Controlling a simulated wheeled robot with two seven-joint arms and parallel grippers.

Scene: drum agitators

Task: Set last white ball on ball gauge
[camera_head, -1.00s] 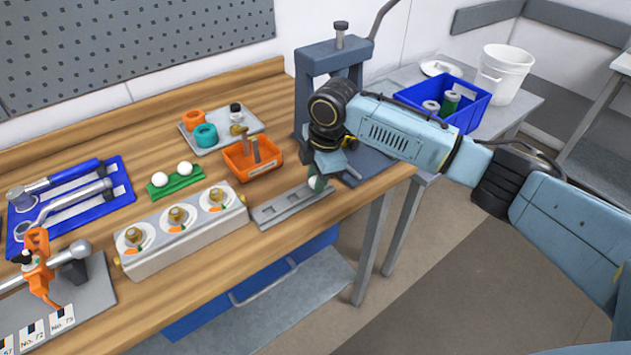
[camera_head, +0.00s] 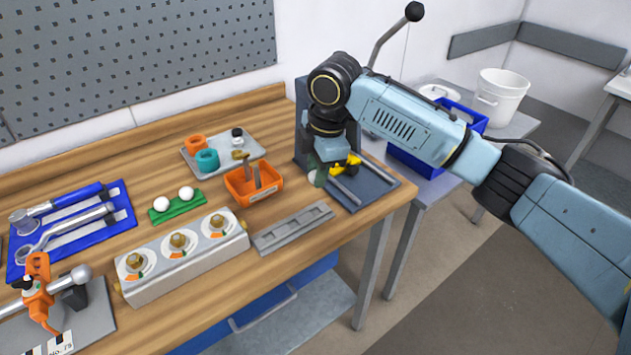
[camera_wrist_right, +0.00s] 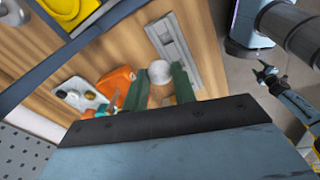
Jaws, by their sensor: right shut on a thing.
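The plate (camera_wrist_right: 186,62) lies beyond the fingertips in the wrist view and looks bare. Two white balls (camera_head: 186,193) sit on a green holder (camera_head: 180,207). What looks like my left gripper (camera_wrist_right: 268,76) shows small at the wrist view's right; its jaws are unclear.
The press (camera_head: 303,130) stands close behind my right gripper. An orange bin (camera_head: 242,189), a grey tray (camera_head: 252,150) with small parts and a gauge block with several dials (camera_head: 190,262) lie left. A blue tool tray (camera_head: 120,222) is farther left.

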